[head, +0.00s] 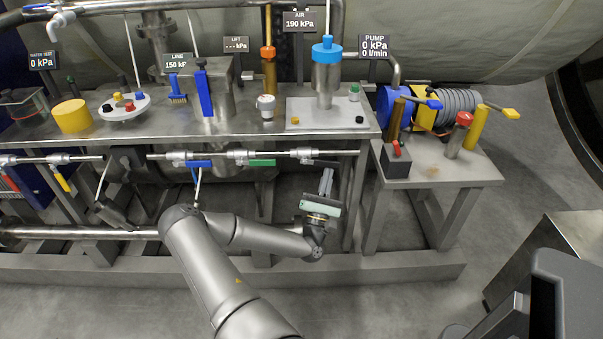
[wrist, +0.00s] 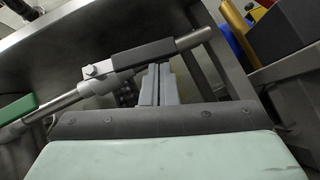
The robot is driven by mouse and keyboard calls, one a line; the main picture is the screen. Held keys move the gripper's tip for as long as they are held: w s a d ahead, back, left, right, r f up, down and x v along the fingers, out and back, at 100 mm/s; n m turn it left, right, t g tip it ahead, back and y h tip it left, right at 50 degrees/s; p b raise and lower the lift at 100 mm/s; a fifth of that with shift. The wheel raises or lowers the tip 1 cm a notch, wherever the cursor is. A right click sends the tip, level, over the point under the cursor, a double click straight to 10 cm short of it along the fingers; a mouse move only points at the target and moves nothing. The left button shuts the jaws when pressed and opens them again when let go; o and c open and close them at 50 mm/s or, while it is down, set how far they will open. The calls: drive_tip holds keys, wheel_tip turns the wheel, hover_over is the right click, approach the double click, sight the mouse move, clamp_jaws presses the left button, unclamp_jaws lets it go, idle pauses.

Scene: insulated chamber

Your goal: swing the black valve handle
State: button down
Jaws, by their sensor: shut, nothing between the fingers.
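The black valve handle (wrist: 156,53) lies along the horizontal pipe near its right end in the wrist view, next to a metal valve body. In the head view the handle (head: 322,161) shows as a short dark bar at the right end of the pipe under the bench. My gripper (wrist: 158,72) is shut and empty, with its fingers upright just below the handle in the wrist view. I cannot tell whether the fingertips touch it. In the head view my gripper (head: 327,174) is just below the right end of the pipe.
A green valve handle (head: 262,162) and a blue one (head: 199,164) sit left on the same pipe (head: 215,154). The bench edge is above the pipe. A bench leg (head: 353,205) stands to the right, beside a smaller table (head: 440,170) with pump parts.

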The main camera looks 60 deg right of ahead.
drive_tip(key=shift+s+d+r+g+p, duration=0.3)
drive_tip(key=shift+r+p, duration=0.3)
drive_tip(key=shift+p, duration=0.5)
drive_tip(key=shift+f, duration=0.1)
drive_tip(key=s+a+f, duration=0.4)
drive_tip(key=a+f, duration=0.2)
drive_tip(key=f, duration=0.5)
drive_tip(key=shift+b, duration=0.4)
